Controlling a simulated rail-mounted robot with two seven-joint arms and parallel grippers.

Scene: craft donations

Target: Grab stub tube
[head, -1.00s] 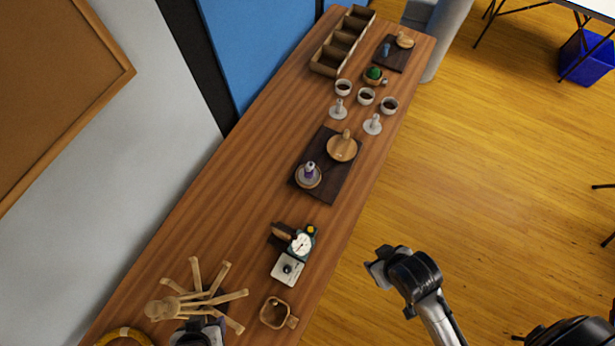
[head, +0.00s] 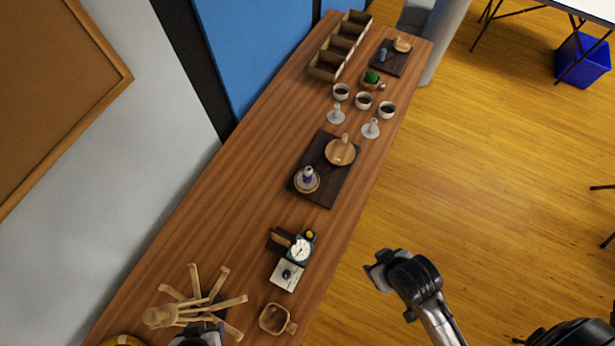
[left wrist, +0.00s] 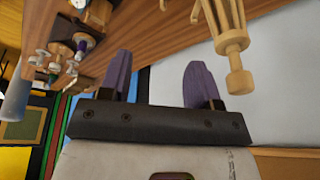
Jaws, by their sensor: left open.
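I cannot tell for sure which thing is the stub tube. A small purple and white tube-like piece (head: 308,175) stands upright on a round wooden dish on the dark board (head: 323,193). A small blue piece (head: 383,54) lies on another dark board at the far end. My left gripper (head: 200,336) is at the bottom edge of the head view, by the wooden pegged stand. In the left wrist view its purple fingers (left wrist: 160,85) are apart with nothing between them. My right arm's end (head: 378,272) is off the table's right side; its fingers are unclear.
The wooden pegged stand (head: 160,316) is close to my left gripper and also shows in the left wrist view (left wrist: 229,38). A dial device (head: 300,250), a wooden cup (head: 275,319), several small cups (head: 364,101) and a compartment box (head: 328,68) stand on the table (head: 215,205). Mid-left table is bare.

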